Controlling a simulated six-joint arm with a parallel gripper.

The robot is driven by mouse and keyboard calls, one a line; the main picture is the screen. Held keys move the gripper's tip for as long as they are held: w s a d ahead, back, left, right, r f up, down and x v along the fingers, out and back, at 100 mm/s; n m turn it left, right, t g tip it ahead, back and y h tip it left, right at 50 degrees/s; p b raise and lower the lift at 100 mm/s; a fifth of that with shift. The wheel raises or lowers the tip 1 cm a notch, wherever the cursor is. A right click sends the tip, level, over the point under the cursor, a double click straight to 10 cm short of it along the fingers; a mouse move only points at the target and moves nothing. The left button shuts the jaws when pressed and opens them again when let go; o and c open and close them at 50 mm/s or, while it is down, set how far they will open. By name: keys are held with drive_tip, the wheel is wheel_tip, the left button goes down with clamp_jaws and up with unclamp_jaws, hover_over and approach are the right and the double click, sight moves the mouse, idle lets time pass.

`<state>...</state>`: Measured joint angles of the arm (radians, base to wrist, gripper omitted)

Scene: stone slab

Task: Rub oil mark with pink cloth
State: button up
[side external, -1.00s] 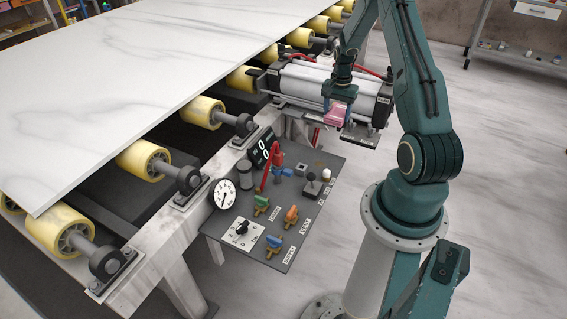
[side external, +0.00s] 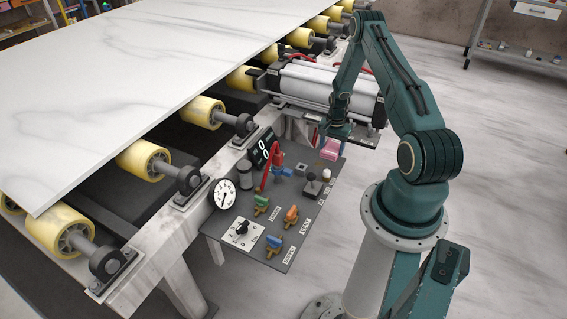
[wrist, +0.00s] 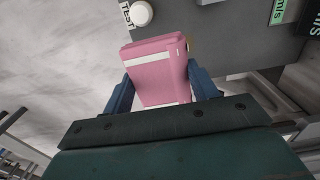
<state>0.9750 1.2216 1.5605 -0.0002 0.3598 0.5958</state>
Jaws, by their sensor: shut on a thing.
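The pink cloth (side external: 330,152) is a folded pad held between the blue fingers of my gripper (side external: 335,138). In the wrist view the cloth (wrist: 158,70) fills the space between both fingers, with a pale stripe across it. My gripper is shut on it, over the far right corner of the grey control panel (side external: 272,232). I cannot tell whether the cloth touches the panel. A small brownish patch (side external: 319,166) shows on the panel just beside the cloth; it may be the oil mark. A sliver of yellow-brown shows beside the cloth in the wrist view (wrist: 190,43).
The panel carries a gauge (side external: 221,193), a red lever (side external: 273,158), a black-knobbed joystick (side external: 312,183), a white button (side external: 326,175) and several coloured valve handles. A cylinder unit (side external: 305,85) stands behind. The white slab (side external: 130,80) lies on yellow rollers at left.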

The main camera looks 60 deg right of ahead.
sight(322, 166)
drive_tip(key=shift+f, duration=0.15)
drive_tip(key=shift+f, duration=3.15)
drive_tip(key=shift+w+f, duration=0.4)
drive_tip(key=shift+c, duration=0.3)
drive_tip(key=shift+w+f, duration=0.15)
drive_tip(key=shift+w, duration=0.65)
drive_tip(key=shift+w+f, duration=0.1)
drive_tip(key=shift+w, duration=0.65)
drive_tip(key=shift+s+f, duration=0.15)
drive_tip(key=shift+s, duration=1.9)
drive_tip(key=shift+w+r, duration=0.1)
drive_tip(key=shift+r, duration=4.05)
drive_tip(key=shift+r, duration=0.1)
